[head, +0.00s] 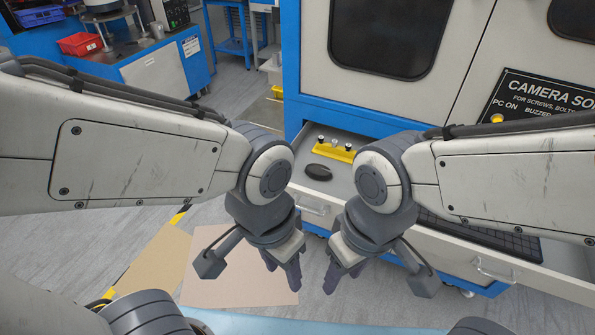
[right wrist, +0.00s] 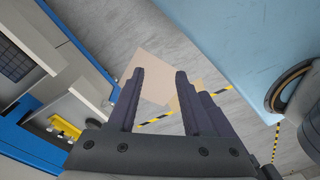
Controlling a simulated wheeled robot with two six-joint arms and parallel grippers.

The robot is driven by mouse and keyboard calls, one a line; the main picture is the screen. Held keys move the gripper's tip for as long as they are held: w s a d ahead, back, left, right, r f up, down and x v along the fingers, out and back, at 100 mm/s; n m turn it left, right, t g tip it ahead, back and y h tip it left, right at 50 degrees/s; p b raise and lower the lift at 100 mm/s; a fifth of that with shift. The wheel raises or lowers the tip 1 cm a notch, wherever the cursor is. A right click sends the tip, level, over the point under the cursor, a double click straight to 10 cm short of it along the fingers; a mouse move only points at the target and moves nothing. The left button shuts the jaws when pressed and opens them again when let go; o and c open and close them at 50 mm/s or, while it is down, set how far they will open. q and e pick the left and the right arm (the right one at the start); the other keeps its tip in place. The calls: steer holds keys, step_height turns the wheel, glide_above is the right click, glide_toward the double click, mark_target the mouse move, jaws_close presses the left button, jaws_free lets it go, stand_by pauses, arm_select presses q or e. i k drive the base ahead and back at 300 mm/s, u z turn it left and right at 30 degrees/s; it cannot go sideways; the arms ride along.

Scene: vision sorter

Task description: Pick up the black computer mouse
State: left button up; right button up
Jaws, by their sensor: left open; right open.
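The black computer mouse (head: 318,172) lies in the open drawer (head: 338,182) of the blue and white machine, in front of a yellow block. It shows between my two arms in the head view. My left gripper (head: 283,277) is open and empty, pointing down in front of the drawer.
A yellow block with knobs (head: 335,150) sits behind the mouse; it also shows in the right wrist view (right wrist: 65,127). A black keyboard (head: 480,235) lies in the drawer at right. Cardboard sheets (head: 225,270) lie on the floor. A blue surface (head: 300,324) is nearest me.

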mark_target(316, 171)
steer(key=i, duration=1)
steer(key=z, duration=0.05)
